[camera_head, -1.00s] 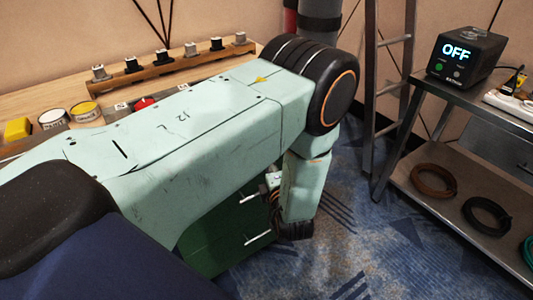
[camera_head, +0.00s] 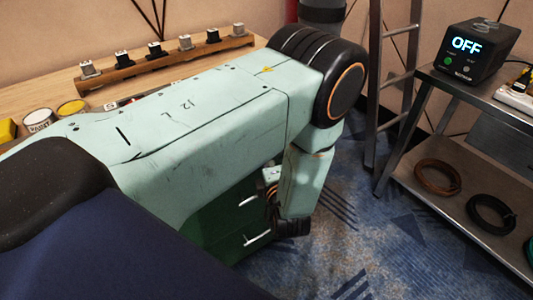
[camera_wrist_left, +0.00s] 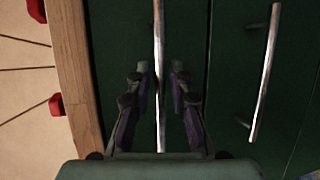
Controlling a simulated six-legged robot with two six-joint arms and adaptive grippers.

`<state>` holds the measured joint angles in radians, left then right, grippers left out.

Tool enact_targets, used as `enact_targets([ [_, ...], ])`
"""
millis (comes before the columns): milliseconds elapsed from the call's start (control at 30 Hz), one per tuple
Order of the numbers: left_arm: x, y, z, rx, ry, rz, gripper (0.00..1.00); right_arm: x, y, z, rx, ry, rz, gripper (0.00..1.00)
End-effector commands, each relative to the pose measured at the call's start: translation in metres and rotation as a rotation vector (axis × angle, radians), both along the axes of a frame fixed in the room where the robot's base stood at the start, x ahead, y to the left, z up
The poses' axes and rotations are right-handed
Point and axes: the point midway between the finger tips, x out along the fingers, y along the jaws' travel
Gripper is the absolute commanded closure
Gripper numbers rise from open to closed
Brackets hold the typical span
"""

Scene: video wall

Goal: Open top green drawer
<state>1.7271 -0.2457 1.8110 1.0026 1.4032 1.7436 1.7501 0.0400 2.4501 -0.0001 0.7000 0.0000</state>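The green drawer unit (camera_head: 222,222) stands under the wooden table, partly hidden by my left arm in the head view. Its upper handle (camera_head: 249,200) and lower handle (camera_head: 257,239) are pale bars. In the left wrist view, the top drawer's handle (camera_wrist_left: 158,25) is the long metal bar nearest the wooden table edge (camera_wrist_left: 77,75). My left gripper (camera_wrist_left: 160,68) is open, with one finger on each side of this bar; gaps show on both sides. The lower handle (camera_wrist_left: 265,75) is to the right. Both drawers look shut. My right gripper is not in view.
A ladder (camera_head: 392,90) and a metal shelf (camera_head: 500,112) with an OFF box (camera_head: 474,52) stand right. Blue carpet (camera_head: 340,225) is clear between.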

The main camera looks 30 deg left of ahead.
Motion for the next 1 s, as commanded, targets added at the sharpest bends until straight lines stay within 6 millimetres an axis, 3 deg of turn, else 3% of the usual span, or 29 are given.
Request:
enact_targets([
  [533,-0.0051,-0.0023,-0.0010,0.000,0.000,0.000,0.80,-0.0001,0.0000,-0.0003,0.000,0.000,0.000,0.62],
  [800,-0.0045,-0.0017,-0.0010,0.000,0.000,0.000,1.00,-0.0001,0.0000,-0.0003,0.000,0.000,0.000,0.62],
  [1000,-0.0038,-0.0008,-0.0010,0.000,0.000,0.001,1.00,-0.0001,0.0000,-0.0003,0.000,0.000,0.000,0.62],
])
